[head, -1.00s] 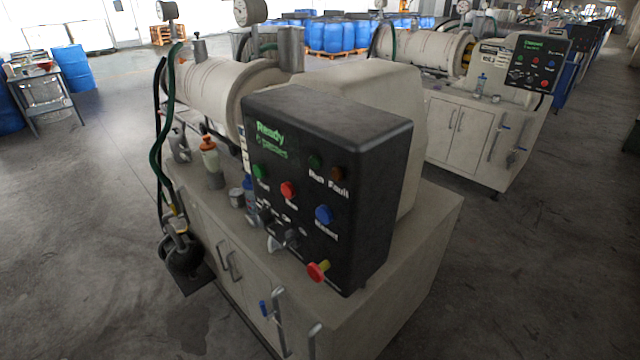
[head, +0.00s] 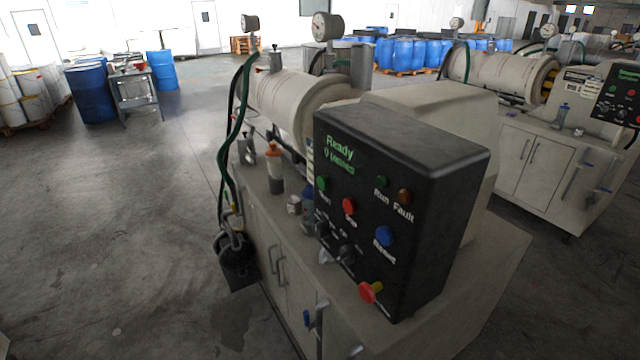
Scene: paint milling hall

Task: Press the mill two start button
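The nearest mill (head: 405,105) carries a black control panel (head: 440,190) with a green display (head: 340,152) reading "Ready" and a blurred second line. A green button (head: 322,183), its label apparently Start, sits at the panel's left. A red button (head: 349,205), a blue Reset button (head: 384,236) and a red emergency knob on a yellow collar (head: 371,292) are below and to its right. The Run lamp (head: 382,181) and the Fault lamp (head: 404,195) look dark. I cannot read a mill number on either mill. Neither gripper is in view.
A second mill (head: 535,165) with its own black panel (head: 622,95) stands behind at right. An orange-capped bottle (head: 274,168) stands on the near mill's cabinet. A black pot-like vessel (head: 238,262) hangs at its left. Blue drums (head: 400,52) stand far back.

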